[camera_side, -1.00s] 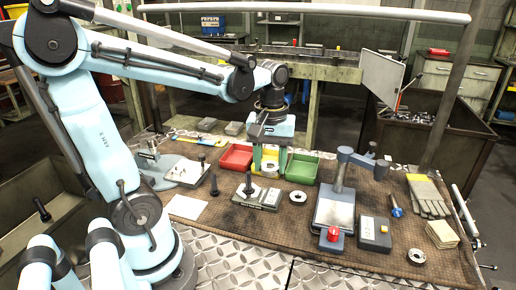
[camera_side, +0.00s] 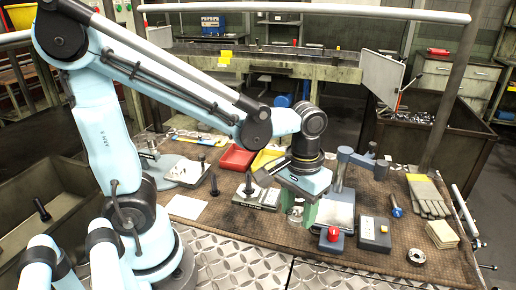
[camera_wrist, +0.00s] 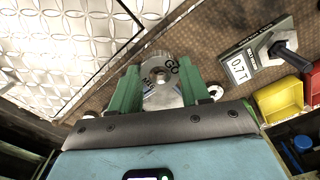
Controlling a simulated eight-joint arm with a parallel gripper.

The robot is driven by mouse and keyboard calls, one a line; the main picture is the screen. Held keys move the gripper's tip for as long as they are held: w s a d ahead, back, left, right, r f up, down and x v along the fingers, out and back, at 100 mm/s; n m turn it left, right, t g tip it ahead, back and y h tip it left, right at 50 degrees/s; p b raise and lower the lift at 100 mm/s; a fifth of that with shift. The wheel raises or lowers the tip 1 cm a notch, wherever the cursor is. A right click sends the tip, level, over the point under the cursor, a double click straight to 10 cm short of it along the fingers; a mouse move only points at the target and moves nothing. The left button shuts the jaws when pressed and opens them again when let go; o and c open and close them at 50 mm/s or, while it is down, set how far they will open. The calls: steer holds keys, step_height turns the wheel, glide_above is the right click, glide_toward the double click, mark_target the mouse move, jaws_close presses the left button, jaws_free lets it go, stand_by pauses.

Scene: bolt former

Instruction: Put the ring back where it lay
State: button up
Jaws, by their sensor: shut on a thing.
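My gripper (camera_side: 298,216) has two green fingers shut on a grey metal ring (camera_side: 296,211), low over the front middle of the brown work mat. Another metal ring (camera_side: 416,256) lies flat on the mat at the right front. A pale ring (camera_wrist: 215,91) shows beside the right finger in the wrist view.
Red (camera_side: 236,158) and yellow (camera_side: 266,158) trays stand behind.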

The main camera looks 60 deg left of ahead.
steer(key=w+a+f, duration=0.1)
steer(key=a, duration=0.1)
steer(key=w+a+f, duration=0.1)
steer(key=a, duration=0.1)
steer(key=w+a+f, duration=0.1)
steer(key=a+f, duration=0.1)
steer(key=shift+w+f, duration=0.1)
steer(key=shift+w, duration=0.1)
steer(key=shift+f, duration=1.9)
steer(key=shift+f, duration=0.15)
steer(key=o, duration=1.1)
steer(key=s+r+m+t, duration=0.1)
steer(key=r+t, duration=0.1)
steer(key=r, duration=0.2)
steer(key=s+r+m+t, duration=0.1)
steer(key=r+t, duration=0.1)
steer(key=r, duration=0.3)
steer(key=s+r+m+t, duration=0.1)
steer(key=r+t, duration=0.2)
steer(key=r, duration=0.1)
steer(key=shift+s+d+r, duration=0.2)
steer(key=shift+d+r, duration=0.05)
steer(key=shift+d, duration=0.15)
